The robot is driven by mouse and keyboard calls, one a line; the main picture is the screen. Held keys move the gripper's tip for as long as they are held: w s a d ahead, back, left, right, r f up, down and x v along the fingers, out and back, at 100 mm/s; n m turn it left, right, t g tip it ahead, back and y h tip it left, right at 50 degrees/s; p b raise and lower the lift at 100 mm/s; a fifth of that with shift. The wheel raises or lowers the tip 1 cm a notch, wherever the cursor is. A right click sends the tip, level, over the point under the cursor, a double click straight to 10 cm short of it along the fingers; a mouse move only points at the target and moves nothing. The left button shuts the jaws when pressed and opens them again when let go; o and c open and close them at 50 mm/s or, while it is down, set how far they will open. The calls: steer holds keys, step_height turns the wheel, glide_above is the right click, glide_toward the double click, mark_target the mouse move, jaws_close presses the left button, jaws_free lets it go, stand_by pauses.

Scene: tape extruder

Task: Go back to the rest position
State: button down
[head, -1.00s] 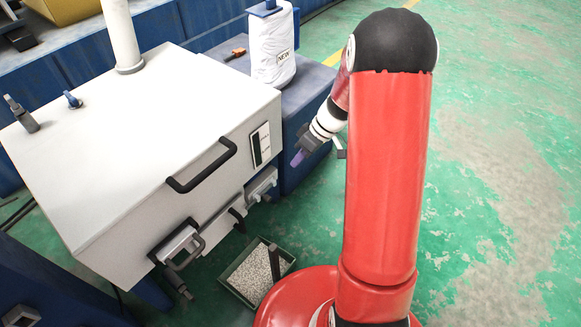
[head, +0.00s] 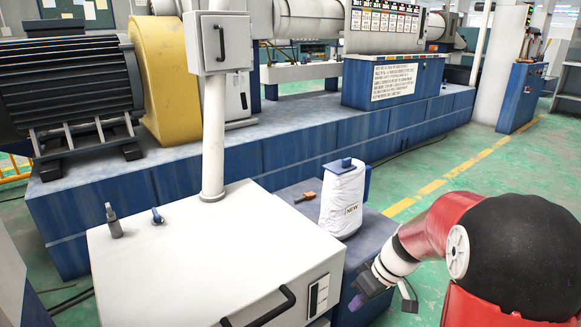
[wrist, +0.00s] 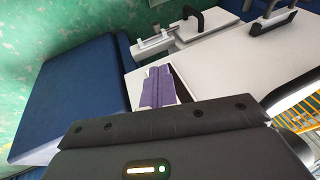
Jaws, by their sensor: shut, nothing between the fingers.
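My gripper (head: 357,302) hangs at the end of my red arm in the head view, just right of the white machine box (head: 200,250) and in front of the blue block (head: 372,240). Its purple fingers (wrist: 158,88) are together and empty in the wrist view. They point toward the white box's side, where a black handle (wrist: 183,20) shows. No object is held. The lower part of my arm is outside the head view.
A white bag marked NEW (head: 343,200) stands on the blue block beside an orange-handled tool (head: 305,197). A black handle (head: 270,308) juts from the box front. A white post (head: 213,130) rises behind. Green floor (head: 480,170) lies open at right.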

steer(key=s+a+r+m+t+h+p, duration=0.1)
steer(key=s+r+m+t+h+p, duration=0.3)
steer(key=s+r, duration=1.5)
step_height(320, 180, up, 3)
steer(key=m+p, duration=0.2)
steer(key=p, duration=0.1)
steer(key=shift+f+m+t+h, duration=0.15)
steer(key=shift+m+t+h, duration=0.15)
steer(key=shift+m, duration=0.1)
steer(key=shift+s+a, duration=0.1)
